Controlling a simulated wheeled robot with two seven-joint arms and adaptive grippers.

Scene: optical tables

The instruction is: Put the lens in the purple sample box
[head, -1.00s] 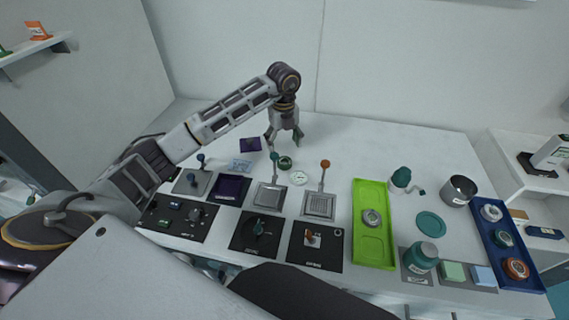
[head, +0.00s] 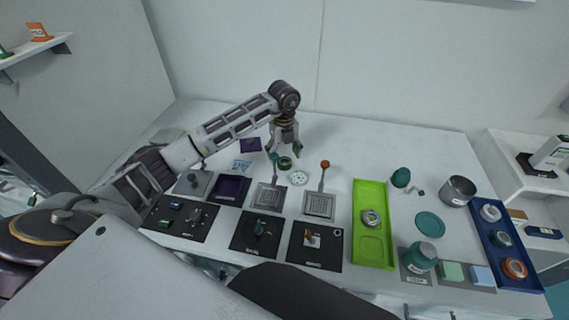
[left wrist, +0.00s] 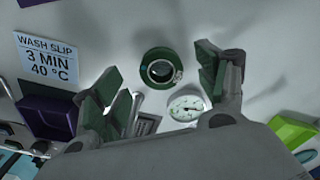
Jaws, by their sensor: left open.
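The lens, a dark glass in a green ring (head: 285,163), lies flat on the white table. It also shows in the left wrist view (left wrist: 147,58). My left gripper (head: 283,151) points down just above and behind it, open and empty. In the left wrist view its spread green fingertips (left wrist: 159,76) stand on either side of the lens, apart from it. The purple sample box (head: 230,188) is nearer the table's front, left of the lens; part of it shows at the left of the left wrist view (left wrist: 48,116). My right gripper is not in view.
A white dial (head: 298,178) sits just right of the lens. A wash slip (head: 241,167) and a purple pouch (head: 250,145) lie to its left. Two handled mesh plates are in front. A green tray (head: 373,250) and blue tray (head: 503,262) stand right. The table behind is clear.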

